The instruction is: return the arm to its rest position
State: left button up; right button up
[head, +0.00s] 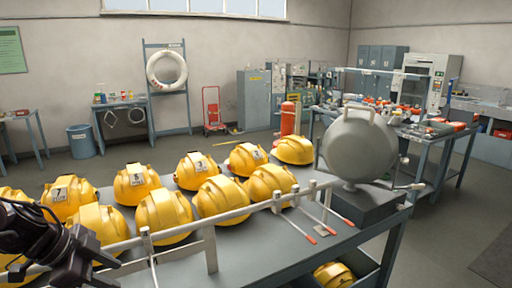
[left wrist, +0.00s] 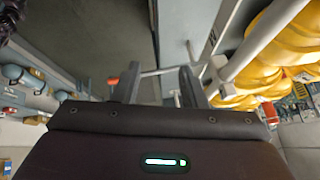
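My left arm and black left gripper (head: 92,262) show at the lower left of the head view, close to the near row of yellow helmets and the metal rail. In the left wrist view the two dark fingers of the left gripper (left wrist: 160,86) stand apart with a gap between them. Nothing clearly sits in that gap; the bench and floor show beyond it. My right arm and gripper are in neither view.
Several yellow helmets (head: 163,213) fill the grey bench (head: 268,254). A metal rail (head: 232,214) runs along its front edge. A round grey vessel (head: 359,147) stands at the bench's right end. Yellow helmets (left wrist: 268,55) also show at the right of the wrist view. Open floor (head: 440,235) lies right.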

pick_arm(q)
jog(key=w+d+f+n+t+y, duration=0.1)
jog(key=d+f+t, duration=0.25)
jog(key=f, duration=0.25)
jog(key=d+f+n+t, duration=0.2)
jog(key=d+f, duration=0.2)
jog(key=f, duration=0.3)
jog(key=s+d+f+n+g+y, duration=0.2)
jog(key=s+d+f+n+g, duration=0.15)
jog(key=s, duration=0.45)
jog(key=s+d+f+n+g+y, duration=0.25)
jog(key=s+n, duration=0.25)
jog(key=s, duration=0.4)
notch_tip(320, 180, down, 30)
jog(key=g+b, duration=0.1)
jog(key=g, duration=0.1)
jog(key=s+a+f+b, duration=0.1)
jog(key=s+a+f, duration=0.1)
jog(key=s+f, duration=0.8)
jog(key=s+a+f+g, duration=0.1)
jog(key=s+a+f, duration=0.1)
jog(key=s+f, duration=0.9)
jog(key=shift+a+f+b, duration=0.25)
jog(key=shift+f+b, duration=0.1)
jog(key=shift+f, duration=0.1)
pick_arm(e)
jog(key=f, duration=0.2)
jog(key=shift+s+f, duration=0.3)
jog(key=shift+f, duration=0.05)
